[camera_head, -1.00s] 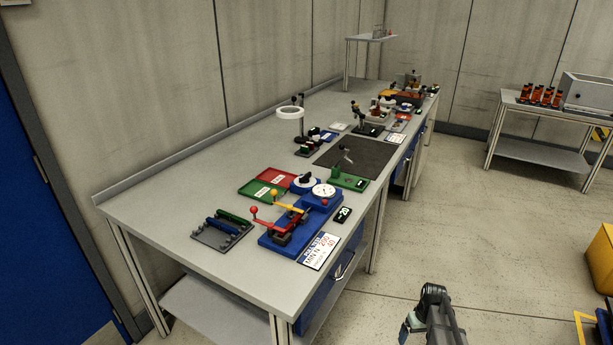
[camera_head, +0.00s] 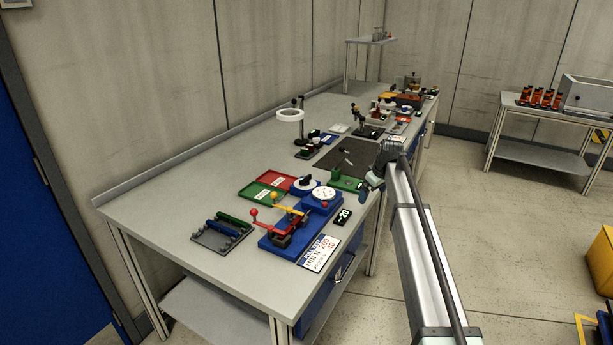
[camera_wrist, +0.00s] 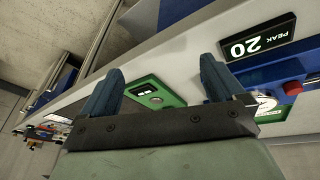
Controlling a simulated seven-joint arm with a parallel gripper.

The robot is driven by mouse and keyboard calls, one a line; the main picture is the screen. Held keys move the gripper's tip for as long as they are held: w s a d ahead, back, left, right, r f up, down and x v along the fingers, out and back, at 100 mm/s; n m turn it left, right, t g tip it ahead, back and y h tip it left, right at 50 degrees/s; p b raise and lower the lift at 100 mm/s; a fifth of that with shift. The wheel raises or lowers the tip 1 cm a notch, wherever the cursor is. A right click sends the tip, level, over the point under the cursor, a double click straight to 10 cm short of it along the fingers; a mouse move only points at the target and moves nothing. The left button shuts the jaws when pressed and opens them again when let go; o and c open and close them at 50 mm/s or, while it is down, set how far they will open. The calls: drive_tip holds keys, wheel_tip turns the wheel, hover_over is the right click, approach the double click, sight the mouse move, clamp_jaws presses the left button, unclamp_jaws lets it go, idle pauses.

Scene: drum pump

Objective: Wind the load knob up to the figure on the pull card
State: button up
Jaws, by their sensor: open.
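The pull card (camera_head: 319,253) lies flat at the bench's front edge; I make out "MIN N 200", with a smaller red figure below. Behind it is the blue pull tester (camera_head: 290,228) with red-ball and yellow-ball levers and a white dial (camera_head: 323,194). A dark knob on a white disc (camera_head: 304,184) sits beside the dial; I cannot tell whether it is the load knob. A black display (camera_head: 343,217) reads 20; it also shows upside down with "PEAK" in the wrist view (camera_wrist: 258,40). My gripper (camera_head: 374,178) is open and empty by the front edge (camera_wrist: 158,80).
A green unit (camera_head: 347,181) with a small display is near my gripper; it lies between the fingers in the wrist view (camera_wrist: 152,91). Red (camera_head: 266,182) and green (camera_head: 262,192) trays and a dark rack (camera_head: 222,234) are left. A ring lamp (camera_head: 290,115) stands behind.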

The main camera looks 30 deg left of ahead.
sight(306, 177)
drive_tip(key=s+a+r+n+g+y, duration=0.1)
drive_tip(key=a+r+n, duration=0.1)
drive_tip(key=a+r, duration=0.65)
drive_tip(key=s+a+r+n+g+y, duration=0.15)
drive_tip(key=a+r, duration=0.35)
drive_tip(key=a, duration=0.7)
drive_tip(key=shift+m+t+h, duration=0.25)
drive_tip(key=shift+h, duration=0.1)
drive_tip(key=x, duration=1.4)
drive_tip(key=shift+s+d+f, duration=0.1)
drive_tip(key=shift+s+d, duration=0.05)
drive_tip(key=shift+s, duration=0.1)
drive_tip(key=c, duration=1)
